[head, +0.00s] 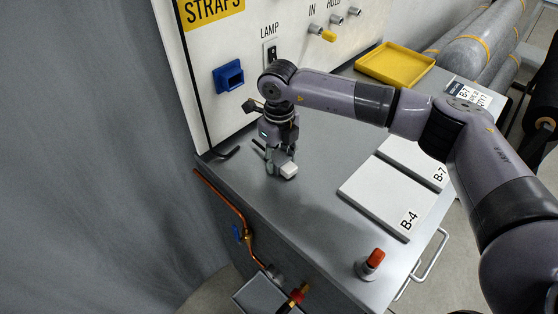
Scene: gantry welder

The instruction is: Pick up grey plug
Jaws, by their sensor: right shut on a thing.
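My right gripper (279,165) points down over the left part of the grey bench top. It is shut on a small light-grey block-like piece, the grey plug (289,169), which shows at its fingertips just at or slightly above the bench surface; I cannot tell whether it touches. Part of the plug is hidden by the fingers. My left gripper is not in view.
The bench top (318,204) is clear in front of the gripper. A white panel with a blue socket (228,76) stands behind. Two white plates (380,196) lie right, with a red-capped fitting (371,262) near the front edge and a yellow tray (394,66) behind. A copper pipe (228,203) runs along the left edge.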

